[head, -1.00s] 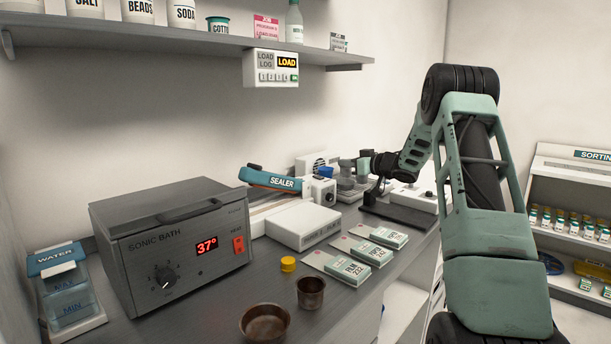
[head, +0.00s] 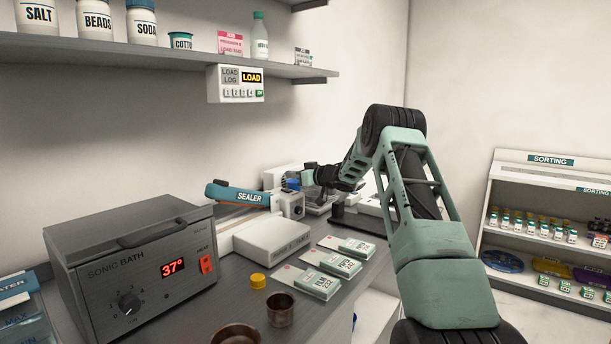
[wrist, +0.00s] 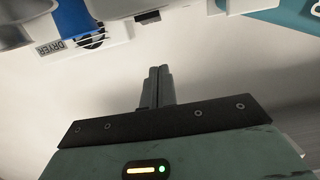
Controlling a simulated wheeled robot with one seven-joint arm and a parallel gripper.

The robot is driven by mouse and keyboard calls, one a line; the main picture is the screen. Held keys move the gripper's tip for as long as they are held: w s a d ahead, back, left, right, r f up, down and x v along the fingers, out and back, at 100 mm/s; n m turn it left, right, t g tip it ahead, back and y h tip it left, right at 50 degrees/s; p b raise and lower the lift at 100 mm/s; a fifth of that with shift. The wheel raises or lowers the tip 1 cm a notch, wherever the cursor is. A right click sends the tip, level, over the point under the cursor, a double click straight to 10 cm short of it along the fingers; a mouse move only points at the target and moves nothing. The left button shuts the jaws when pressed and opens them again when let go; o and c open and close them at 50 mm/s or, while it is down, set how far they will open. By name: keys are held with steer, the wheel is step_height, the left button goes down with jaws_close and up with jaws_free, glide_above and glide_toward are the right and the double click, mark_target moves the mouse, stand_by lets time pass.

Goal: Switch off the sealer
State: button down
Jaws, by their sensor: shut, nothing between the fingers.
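The sealer is on the counter in the head view, with a teal arm labelled SEALER (head: 240,196) and a white end housing (head: 291,204) with a dark round part on its face. A teal piece (wrist: 290,14) at the top right of that view looks like part of the sealer. The sealer's switch and its state cannot be made out.
A sonic bath (head: 135,255) showing 37° stands at the left. A white box (head: 273,240), labelled packets (head: 340,264), a yellow cap (head: 257,281) and brown cups (head: 280,309) are in front. A dryer label (wrist: 50,48) shows in the wrist view. The shelf (head: 160,55) hangs above.

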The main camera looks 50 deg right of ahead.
mark_target(291, 191)
steer(key=shift+w+f, duration=0.25)
steer(key=shift+f, duration=0.45)
steer(key=shift+w+f, duration=0.25)
steer(key=shift+f, duration=0.4)
steer(key=shift+w+f, duration=0.25)
steer(key=shift+f, duration=0.45)
steer(key=shift+r+p, duration=0.15)
steer(key=shift+p, duration=0.55)
